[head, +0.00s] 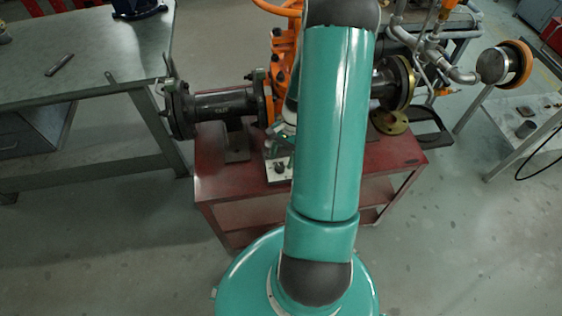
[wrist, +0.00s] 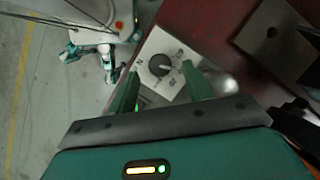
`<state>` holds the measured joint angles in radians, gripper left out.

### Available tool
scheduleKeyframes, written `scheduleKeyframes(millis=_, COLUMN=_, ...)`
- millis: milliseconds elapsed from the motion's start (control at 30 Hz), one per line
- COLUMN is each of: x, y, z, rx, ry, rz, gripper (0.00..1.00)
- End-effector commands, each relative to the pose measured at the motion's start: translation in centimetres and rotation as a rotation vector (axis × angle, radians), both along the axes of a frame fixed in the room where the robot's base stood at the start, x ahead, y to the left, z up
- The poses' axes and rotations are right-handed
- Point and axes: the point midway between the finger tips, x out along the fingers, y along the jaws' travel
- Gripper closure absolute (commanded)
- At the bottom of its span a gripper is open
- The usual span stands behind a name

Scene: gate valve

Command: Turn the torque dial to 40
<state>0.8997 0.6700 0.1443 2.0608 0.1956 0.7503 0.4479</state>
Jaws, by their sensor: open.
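The torque dial (wrist: 160,65) is a dark round knob on a pale plate with printed marks, in the upper middle of the wrist view. Its pointer and setting are too small to read surely. In the head view the dial (head: 280,167) sits at the front edge of the red cart, just left of my arm. My gripper (wrist: 160,88) is open, with its two green fingers on either side of the dial plate in the picture. I cannot tell whether a finger touches the knob. In the head view the gripper is mostly hidden behind my arm.
The red cart (head: 222,190) bears a dark flanged pipe (head: 222,104) and an orange valve body (head: 284,50). A grey workbench (head: 60,85) stands at the left. Another table (head: 520,120) stands at the right.

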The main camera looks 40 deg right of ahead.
Motion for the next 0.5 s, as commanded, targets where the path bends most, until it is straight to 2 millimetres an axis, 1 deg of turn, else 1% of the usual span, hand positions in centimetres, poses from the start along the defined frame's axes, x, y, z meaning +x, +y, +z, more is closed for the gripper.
scheduleKeyframes(millis=33, x=0.2, y=-0.5, z=1.1, rx=-0.005, ry=-0.003, rz=-0.001, gripper=0.50)
scheduleKeyframes(millis=100, x=0.3, y=-1.1, z=2.6, rx=-0.005, ry=-0.004, rz=-0.001, gripper=0.50)
scheduleKeyframes(millis=300, x=0.6, y=-2.8, z=6.6, rx=-0.005, ry=-0.004, rz=0.000, gripper=0.50)
scheduleKeyframes(millis=400, x=0.7, y=-3.4, z=8.3, rx=-0.004, ry=-0.003, rz=0.000, gripper=0.50)
scheduleKeyframes(millis=500, x=0.8, y=-3.9, z=9.4, rx=-0.004, ry=-0.002, rz=0.001, gripper=0.50)
